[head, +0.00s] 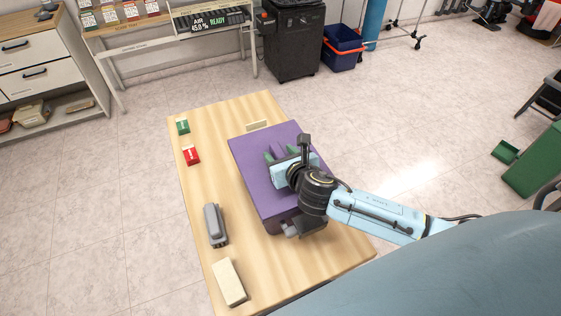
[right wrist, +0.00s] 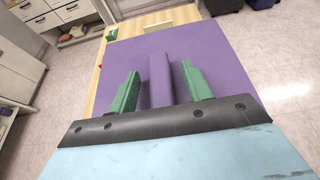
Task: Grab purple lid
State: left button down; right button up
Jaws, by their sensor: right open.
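The purple lid (head: 258,177) is a flat rectangular cover on a dark box (head: 273,225) on the wooden table. A raised purple bar, its handle (right wrist: 160,80), stands up from the lid in the right wrist view. My right gripper (head: 283,154) is over the lid in the head view. Its green fingers (right wrist: 160,88) are open, one on each side of the handle, with a gap showing at the left finger. The right finger is close to the handle, and I cannot tell whether it touches. In the head view my arm hides part of the lid. My left gripper is not in view.
On the wooden table (head: 215,180) lie a green block (head: 183,127), a red block (head: 192,155), a grey device (head: 215,226) and a beige block (head: 229,282) along the left side. A dark bin (head: 294,42) and a blue bucket (head: 343,45) stand on the floor behind.

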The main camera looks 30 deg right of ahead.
jog(key=shift+c, duration=0.3)
grip_shut()
